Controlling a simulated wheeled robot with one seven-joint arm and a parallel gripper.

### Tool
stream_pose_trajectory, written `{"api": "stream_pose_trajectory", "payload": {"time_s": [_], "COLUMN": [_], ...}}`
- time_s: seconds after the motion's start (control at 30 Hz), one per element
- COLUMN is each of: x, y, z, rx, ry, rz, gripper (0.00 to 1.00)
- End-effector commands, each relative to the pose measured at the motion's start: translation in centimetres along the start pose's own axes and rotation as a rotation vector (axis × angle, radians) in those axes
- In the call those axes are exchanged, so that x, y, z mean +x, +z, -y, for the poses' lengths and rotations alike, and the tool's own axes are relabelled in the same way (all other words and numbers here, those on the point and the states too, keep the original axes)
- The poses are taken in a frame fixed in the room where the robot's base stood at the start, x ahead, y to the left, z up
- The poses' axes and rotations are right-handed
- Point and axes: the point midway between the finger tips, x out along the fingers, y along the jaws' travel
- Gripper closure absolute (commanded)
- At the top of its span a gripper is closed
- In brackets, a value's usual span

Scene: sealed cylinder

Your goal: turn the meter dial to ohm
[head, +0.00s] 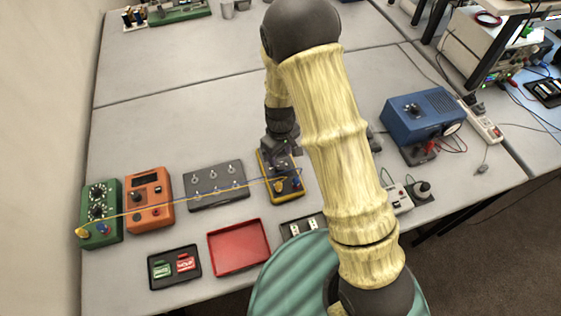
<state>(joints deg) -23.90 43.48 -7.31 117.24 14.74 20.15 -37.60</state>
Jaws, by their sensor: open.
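A dark handheld device with a yellow rim (294,196), which looks like the meter, lies on the table in the head view. My gripper (281,151) is over its far end, pointing down, with the jaws open. The gripper hides much of the meter's upper face, so I cannot see its dial or setting, nor whether the fingers touch it. Yellow and blue plugs are at the meter's near end, and leads run left from there to a green box (112,230).
An orange unit (163,214) with a small display and knob and a grey switch box (217,203) stand left of the meter. A red tray (267,262) and a black tray (154,280) lie in front. A blue box (398,127) stands right. The table behind is mostly clear.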

Motion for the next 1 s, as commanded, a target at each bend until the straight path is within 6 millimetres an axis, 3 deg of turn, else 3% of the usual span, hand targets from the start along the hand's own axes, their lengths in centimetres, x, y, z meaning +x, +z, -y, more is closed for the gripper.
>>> {"api": "stream_pose_trajectory", "payload": {"time_s": [0.4,0.8,0.83,1.0], "x": [5.2,6.1,6.1,6.1], "y": [0.0,0.0,0.0,0.0], "z": [0.0,0.0,0.0,0.0], "rx": [0.001,0.001,0.001,0.001], "ry": [-0.001,0.0,0.0,0.0], "rz": [0.002,0.0,0.0,0.0], "gripper": [0.5,0.5,0.52,0.85]}}
